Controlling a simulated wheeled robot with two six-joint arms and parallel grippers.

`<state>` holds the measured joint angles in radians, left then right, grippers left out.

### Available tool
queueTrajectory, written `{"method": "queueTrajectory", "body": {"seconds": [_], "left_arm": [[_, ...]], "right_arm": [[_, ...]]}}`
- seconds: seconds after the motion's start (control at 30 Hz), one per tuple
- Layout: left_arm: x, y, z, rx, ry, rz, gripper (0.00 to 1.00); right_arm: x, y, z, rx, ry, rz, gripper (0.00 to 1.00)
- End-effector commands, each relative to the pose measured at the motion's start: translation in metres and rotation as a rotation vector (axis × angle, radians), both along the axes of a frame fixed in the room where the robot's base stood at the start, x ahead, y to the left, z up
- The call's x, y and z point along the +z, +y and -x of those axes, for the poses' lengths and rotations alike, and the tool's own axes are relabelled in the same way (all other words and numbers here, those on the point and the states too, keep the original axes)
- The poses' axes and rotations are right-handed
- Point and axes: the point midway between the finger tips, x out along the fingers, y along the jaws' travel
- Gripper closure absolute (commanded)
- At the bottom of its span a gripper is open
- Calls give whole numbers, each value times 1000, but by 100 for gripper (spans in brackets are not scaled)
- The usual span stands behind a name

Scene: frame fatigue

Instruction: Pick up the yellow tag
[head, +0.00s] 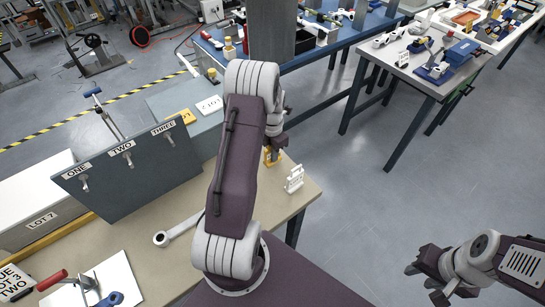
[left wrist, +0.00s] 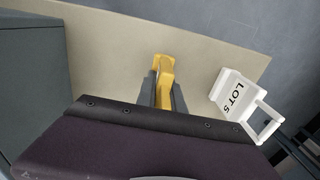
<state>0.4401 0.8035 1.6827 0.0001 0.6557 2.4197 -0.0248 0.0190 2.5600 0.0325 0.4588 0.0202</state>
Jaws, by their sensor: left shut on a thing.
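The yellow tag (head: 270,158) is near the far right end of the tan bench, partly hidden by my left gripper (head: 274,150) in the head view. In the left wrist view the yellow tag (left wrist: 164,68) is between the two grey fingers of my left gripper (left wrist: 164,92), which is shut on it. I cannot tell whether the tag still touches the bench. My right gripper (head: 428,284) is empty and its fingers are apart, over the floor at the lower right.
A white tag marked LOT 5 (head: 294,180) stands close by on the bench (head: 308,190). A dark board (head: 130,172) with hooks marked ONE, TWO, THREE stands at left. Floor at right is clear.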

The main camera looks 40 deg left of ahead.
Motion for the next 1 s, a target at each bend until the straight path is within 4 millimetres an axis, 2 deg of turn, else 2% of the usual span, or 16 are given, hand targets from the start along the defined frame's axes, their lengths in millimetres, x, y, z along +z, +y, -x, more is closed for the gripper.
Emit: {"method": "queueTrajectory", "body": {"seconds": [0.1, 0.4, 0.6, 0.77, 1.0], "left_arm": [[24, 1, -1, 0, -5, -3, 100], [63, 20, 68, 5, -3, -2, 100], [84, 29, 102, 3, -2, -2, 100], [90, 32, 112, 1, -1, -1, 100], [91, 32, 112, 0, 0, 0, 100]], "right_arm": [[-2, 0, 0, 0, 0, 0, 64], [-8, 0, 0, 0, 0, 0, 64], [-9, 0, 0, 0, 0, 0, 64], [-9, 0, 0, 0, 0, 0, 64], [-9, 0, 0, 0, 0, 0, 64]]}}
